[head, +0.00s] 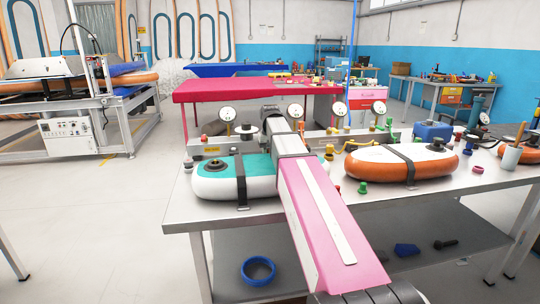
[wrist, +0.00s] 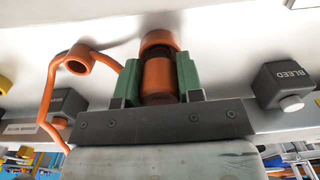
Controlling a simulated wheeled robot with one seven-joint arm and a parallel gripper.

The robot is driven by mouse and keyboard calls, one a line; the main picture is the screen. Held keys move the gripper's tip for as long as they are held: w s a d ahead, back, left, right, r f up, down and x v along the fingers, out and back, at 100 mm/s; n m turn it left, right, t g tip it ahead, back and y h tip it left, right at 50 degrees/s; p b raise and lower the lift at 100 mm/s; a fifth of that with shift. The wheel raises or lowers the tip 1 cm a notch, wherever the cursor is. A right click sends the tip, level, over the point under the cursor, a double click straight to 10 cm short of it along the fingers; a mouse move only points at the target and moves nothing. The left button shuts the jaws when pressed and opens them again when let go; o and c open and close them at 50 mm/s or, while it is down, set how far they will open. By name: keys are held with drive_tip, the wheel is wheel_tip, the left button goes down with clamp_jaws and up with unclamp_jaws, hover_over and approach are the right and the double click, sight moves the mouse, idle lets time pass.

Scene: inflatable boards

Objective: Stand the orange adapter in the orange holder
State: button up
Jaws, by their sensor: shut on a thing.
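In the wrist view my gripper (wrist: 159,76) is shut, with its two green fingers on either side of the orange adapter (wrist: 158,82). The adapter is a short orange cylinder with a dark band at its near end. An orange round piece (wrist: 160,40) shows just beyond it, against the white surface; I cannot tell whether this is the holder or part of the adapter. An orange ring on a bent orange line (wrist: 77,60) is to the left, apart from the fingers. In the head view my arm hides the gripper and adapter.
A black block marked BLEED (wrist: 285,85) stands right of the gripper in the wrist view. In the head view, a teal and white board (head: 215,182) and an orange and white board (head: 385,165) lie strapped on the bench (head: 430,192). Gauges (head: 296,111) stand behind.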

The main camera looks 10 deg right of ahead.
drive_tip(key=shift+f, duration=0.1)
drive_tip(key=o, duration=0.9)
wheel_tip(320, 180, up, 12)
idle(0.5)
